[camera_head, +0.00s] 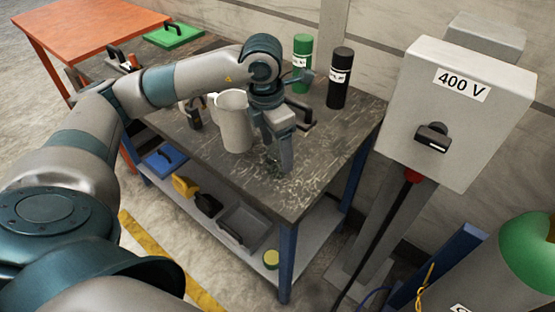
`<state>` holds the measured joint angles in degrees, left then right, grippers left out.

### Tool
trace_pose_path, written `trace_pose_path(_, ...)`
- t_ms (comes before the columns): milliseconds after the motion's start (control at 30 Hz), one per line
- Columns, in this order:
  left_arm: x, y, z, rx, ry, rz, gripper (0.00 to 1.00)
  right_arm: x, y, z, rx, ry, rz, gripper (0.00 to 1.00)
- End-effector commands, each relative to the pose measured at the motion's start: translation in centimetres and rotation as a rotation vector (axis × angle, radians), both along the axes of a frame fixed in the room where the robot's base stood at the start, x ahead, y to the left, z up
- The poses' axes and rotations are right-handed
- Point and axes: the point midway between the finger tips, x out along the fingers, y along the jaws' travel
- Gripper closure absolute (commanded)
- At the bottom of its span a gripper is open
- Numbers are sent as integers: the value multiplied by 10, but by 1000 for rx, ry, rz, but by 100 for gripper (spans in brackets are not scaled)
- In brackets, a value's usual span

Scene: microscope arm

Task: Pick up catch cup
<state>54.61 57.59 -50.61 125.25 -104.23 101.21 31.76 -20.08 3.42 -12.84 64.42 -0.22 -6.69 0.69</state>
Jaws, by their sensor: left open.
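A pale grey cup (235,124), which I take for the catch cup, stands upright on the dark worktop of the workbench (225,170). My left arm reaches over the bench from the left, and its gripper (277,160) points down just right of the cup. The gripper is open, with its fingers low over the worktop. I cannot tell whether a finger touches the cup. A small dark, partly see-through shape shows by the fingertips, too unclear to name. Part of the cup's upper edge is close behind my wrist. My right gripper is not in view.
A green bottle (302,62) and a black bottle (340,78) stand at the back of the bench. A dark-handled item (303,118) lies right of my wrist. A grey 400 V box (468,112) stands to the right. The front right worktop is clear.

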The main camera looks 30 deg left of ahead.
Motion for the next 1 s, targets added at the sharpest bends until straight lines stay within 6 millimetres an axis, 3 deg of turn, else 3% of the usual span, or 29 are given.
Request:
trace_pose_path(233,2,-1,-21,-1,1,1,30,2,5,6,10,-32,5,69)
trace_pose_path(700,3,-1,-22,0,-1,0,30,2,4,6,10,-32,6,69)
trace_pose_path(900,3,-1,-22,0,-1,0,73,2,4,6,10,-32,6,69)
trace_pose_path(1000,3,-1,-22,0,-1,0,73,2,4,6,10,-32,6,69)
